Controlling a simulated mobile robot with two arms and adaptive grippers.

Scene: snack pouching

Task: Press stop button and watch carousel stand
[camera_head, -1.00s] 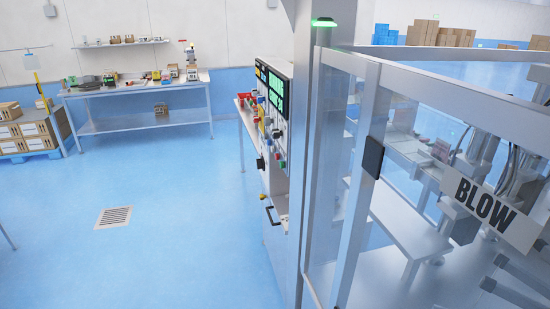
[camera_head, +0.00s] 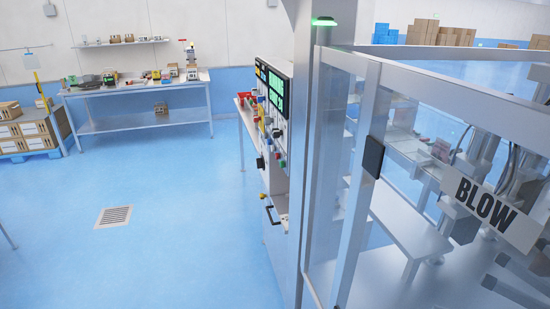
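A grey control cabinet (camera_head: 277,225) stands at the centre, seen at a steep angle. I cannot tell which one is the stop button. Right of it is a clear-walled machine enclosure (camera_head: 366,75) with metal parts inside and a "BLOW" sign (camera_head: 489,209). I cannot make out which part is the carousel. Neither of my grippers is in view.
A green light (camera_head: 324,21) glows on the grey post. A workbench (camera_head: 136,90) with tools stands at the back left. Boxes (camera_head: 28,132) are stacked at far left. The blue floor (camera_head: 180,240) is open around a drain grate (camera_head: 113,216).

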